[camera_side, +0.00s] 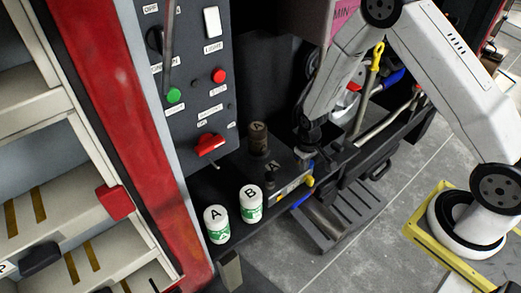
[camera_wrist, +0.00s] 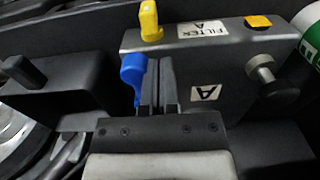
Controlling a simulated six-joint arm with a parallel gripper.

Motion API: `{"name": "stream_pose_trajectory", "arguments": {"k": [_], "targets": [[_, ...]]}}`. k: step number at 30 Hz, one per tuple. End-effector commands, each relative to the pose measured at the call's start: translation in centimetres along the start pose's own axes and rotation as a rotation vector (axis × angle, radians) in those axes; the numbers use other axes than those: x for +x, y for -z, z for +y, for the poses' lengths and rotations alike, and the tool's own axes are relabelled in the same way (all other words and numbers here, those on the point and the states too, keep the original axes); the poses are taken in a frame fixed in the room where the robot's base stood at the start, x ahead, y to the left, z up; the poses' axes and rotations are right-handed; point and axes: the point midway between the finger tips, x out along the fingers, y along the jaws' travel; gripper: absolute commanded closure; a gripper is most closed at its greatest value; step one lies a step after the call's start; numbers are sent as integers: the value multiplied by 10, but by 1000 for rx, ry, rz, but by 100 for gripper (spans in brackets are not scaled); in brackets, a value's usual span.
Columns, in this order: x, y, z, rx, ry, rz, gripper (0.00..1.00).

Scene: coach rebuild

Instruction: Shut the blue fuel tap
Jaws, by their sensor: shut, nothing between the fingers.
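The blue fuel tap (camera_wrist: 132,74) shows in the wrist view as a blue lever with a rounded top. It points down in the picture, on the near side of a dark grey block (camera_wrist: 222,62) labelled FILTER A. My gripper (camera_wrist: 158,82) has its two dark fingers together, with nothing held. The fingertips are just right of the blue lever, very close to it; I cannot tell whether they touch. The tap's lower end is partly hidden by my gripper body.
A yellow tap (camera_wrist: 150,22) stands beyond the blue one, and a grey knob (camera_wrist: 262,76) sticks out at right. White-and-green canisters A (camera_side: 216,226) and B (camera_side: 250,206) stand near a control panel (camera_side: 195,130). Tools lie in a dark tray behind my arm.

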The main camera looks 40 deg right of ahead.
Motion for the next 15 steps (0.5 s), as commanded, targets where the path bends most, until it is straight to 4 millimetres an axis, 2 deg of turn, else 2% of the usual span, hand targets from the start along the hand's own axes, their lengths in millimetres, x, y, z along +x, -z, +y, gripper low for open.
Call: {"name": "stream_pose_trajectory", "arguments": {"k": [15], "targets": [[0,-1,15,1,0,0,100]]}}
